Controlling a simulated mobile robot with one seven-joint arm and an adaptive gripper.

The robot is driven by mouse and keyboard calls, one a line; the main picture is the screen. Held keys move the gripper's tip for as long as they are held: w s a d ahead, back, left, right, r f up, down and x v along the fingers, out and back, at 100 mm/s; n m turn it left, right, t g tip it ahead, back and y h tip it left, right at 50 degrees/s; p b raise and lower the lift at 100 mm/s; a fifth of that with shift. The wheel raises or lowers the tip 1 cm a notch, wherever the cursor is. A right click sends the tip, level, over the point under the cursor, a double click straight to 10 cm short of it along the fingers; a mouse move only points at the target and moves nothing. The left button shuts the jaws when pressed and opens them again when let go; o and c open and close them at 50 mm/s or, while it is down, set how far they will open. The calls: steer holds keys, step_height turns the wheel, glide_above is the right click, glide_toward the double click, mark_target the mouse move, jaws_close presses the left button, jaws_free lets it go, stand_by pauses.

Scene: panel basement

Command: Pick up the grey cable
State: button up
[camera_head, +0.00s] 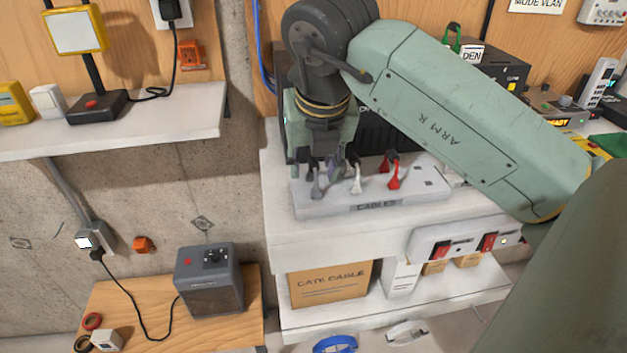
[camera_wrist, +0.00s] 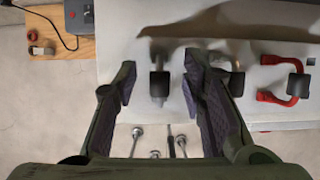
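A cable strip (camera_head: 425,186) labelled CABLES lies on the white shelf and carries three short cables with dark blocks on them. The grey cable (camera_head: 319,188) is leftmost, the white cable (camera_head: 355,178) is in the middle and the red cable (camera_head: 394,177) is to the right. My gripper (camera_head: 328,162) points down over the left end of the strip. In the wrist view my gripper (camera_wrist: 160,78) is open, with the grey cable (camera_wrist: 160,84) showing between its fingers. The right finger is close to the white cable (camera_wrist: 236,80).
A dark panel stands right behind the strip. A power strip (camera_head: 465,240) with red switches hangs on the front edge of the shelf. A cardboard box (camera_head: 330,283) is on the lower shelf. A grey box (camera_head: 209,280) stands on the wooden table at the left.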

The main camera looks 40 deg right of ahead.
steer(key=shift+c, duration=0.2)
jaws_close()
steer(key=shift+r, duration=0.1)
stand_by(0.4)
